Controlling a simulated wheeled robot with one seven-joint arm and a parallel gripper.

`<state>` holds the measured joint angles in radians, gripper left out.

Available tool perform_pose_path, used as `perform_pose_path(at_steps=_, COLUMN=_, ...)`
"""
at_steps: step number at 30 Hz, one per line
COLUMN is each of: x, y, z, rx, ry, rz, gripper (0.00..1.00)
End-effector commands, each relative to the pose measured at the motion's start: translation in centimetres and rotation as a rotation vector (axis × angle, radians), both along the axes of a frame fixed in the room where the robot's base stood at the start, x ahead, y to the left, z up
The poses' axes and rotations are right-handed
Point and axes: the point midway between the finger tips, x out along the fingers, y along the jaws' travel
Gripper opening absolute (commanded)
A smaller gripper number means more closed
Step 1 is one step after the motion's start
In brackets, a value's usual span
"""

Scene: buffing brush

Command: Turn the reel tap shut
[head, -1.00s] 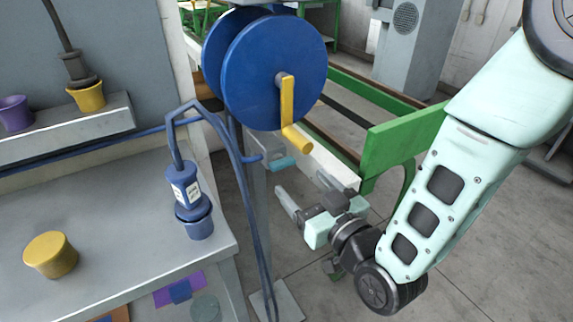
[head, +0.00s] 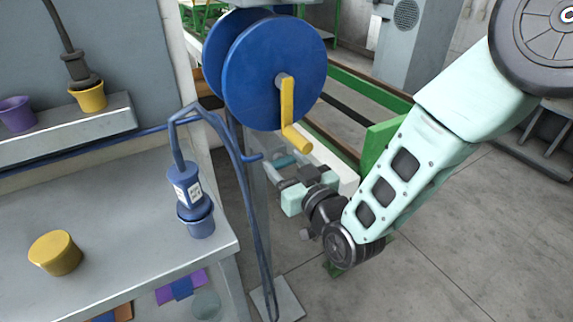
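The blue hose reel (head: 255,75) stands on a grey post behind the bench, with a yellow crank (head: 288,110) on its face. My gripper (head: 283,169) is at the tap from the lower right. Its grey fingers look apart, with the teal handle at or between their tips. I cannot tell whether they touch it. The far finger is partly hidden.
A blue hose (head: 240,170) hangs left of the post and runs to a blue brush-like tool in a blue cup (head: 197,222) on the bench (head: 120,225). A green frame (head: 380,140) is behind my arm.

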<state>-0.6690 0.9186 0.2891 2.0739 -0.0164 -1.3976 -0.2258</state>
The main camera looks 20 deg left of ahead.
Motion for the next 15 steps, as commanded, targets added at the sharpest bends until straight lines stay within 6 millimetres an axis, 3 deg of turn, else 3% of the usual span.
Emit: perform_pose_path(at_steps=15, x=0.09, y=-0.11, z=-0.25, rx=0.079, ry=0.091, rz=-0.001, gripper=0.3)
